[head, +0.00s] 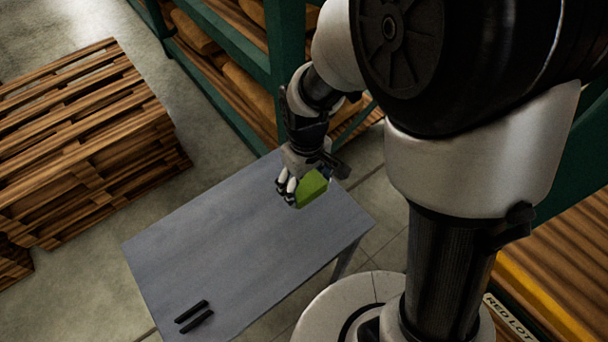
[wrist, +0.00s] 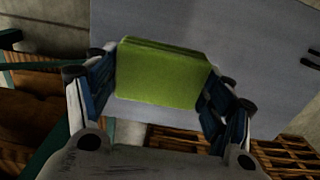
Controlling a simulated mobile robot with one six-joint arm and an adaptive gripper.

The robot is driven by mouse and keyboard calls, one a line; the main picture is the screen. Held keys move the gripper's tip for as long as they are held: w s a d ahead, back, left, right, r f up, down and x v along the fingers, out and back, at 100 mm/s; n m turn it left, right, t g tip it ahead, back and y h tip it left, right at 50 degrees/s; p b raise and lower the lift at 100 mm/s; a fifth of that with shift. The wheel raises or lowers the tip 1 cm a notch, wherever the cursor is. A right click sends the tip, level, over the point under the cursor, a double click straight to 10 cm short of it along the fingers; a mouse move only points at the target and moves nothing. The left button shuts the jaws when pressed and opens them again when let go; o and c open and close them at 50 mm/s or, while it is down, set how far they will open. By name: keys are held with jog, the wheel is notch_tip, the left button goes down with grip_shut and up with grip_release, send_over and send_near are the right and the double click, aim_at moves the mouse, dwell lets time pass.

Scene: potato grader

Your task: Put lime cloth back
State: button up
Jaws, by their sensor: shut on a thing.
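The lime cloth (wrist: 160,75) is a folded, block-like green piece between my gripper's fingers in the wrist view. It also shows in the head view (head: 312,188), at the far right part of the grey table (head: 215,240). My gripper (head: 290,190) is shut on the cloth, with a finger on each side of it; in the wrist view the fingers (wrist: 160,88) press its left and right edges. I cannot tell whether the cloth touches the tabletop or is held just above it. Part of the cloth is hidden by the gripper in the head view.
Two short black bars (head: 194,317) lie parallel at the table's near left end. The middle of the table is clear. Stacked wooden pallets (head: 85,140) stand on the floor at left. A green rack (head: 235,55) with sacks stands behind the table. A "RED LOT" label (head: 511,317) shows at lower right.

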aim_at(306, 215)
notch_tip(306, 215, down, 14)
jog(key=b, duration=0.4)
jog(key=shift+r, duration=0.15)
jog(key=o, duration=1.1)
jog(key=shift+o, duration=0.2)
notch_tip(306, 215, up, 12)
jog(key=p, duration=0.4)
jog(key=shift+r, duration=0.25)
jog(key=s+d+r+m+t, duration=0.2)
jog(key=s+d+r, duration=0.3)
jog(key=r, duration=0.5)
jog(key=s+d+r+m+t, duration=0.2)
jog(key=s+d+r+m, duration=0.2)
jog(key=s+d+r, duration=0.2)
notch_tip(306, 215, up, 4)
jog(key=s, duration=0.2)
jog(key=shift+s+m+t, duration=0.3)
jog(key=shift+m, duration=0.1)
